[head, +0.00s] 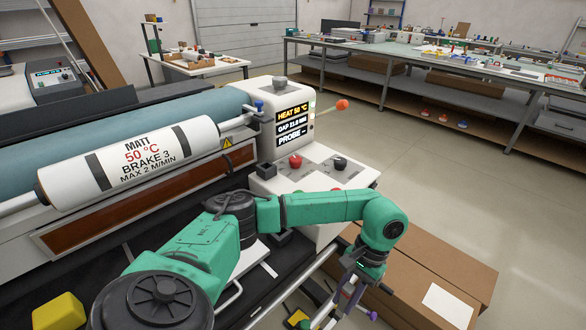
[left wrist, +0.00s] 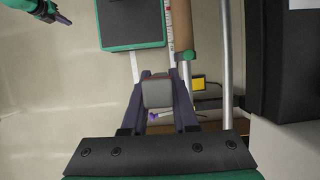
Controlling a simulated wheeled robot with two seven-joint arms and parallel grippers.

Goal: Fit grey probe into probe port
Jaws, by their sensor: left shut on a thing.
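My left gripper (head: 343,300) hangs low in front of the machine, beside the cardboard boxes, at the end of the green arm. In the left wrist view its two dark fingers (left wrist: 158,98) are shut on a grey block-like piece (left wrist: 157,92), which looks like the grey probe. The piece is hard to make out in the head view. I cannot pick out the probe port. The machine's display (head: 292,122) reads "PROBE" with dashes beside it. A green and dark arm end (left wrist: 38,10), apparently my right gripper, shows at the top left; its jaws are unclear.
A red knob (head: 295,160) and a black knob (head: 340,163) stand on the machine's light top. Cardboard boxes (head: 440,265) lie at the lower right. A yellow block (head: 58,312) is at the lower left. Open floor (head: 450,180) lies toward the long workbench (head: 400,62).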

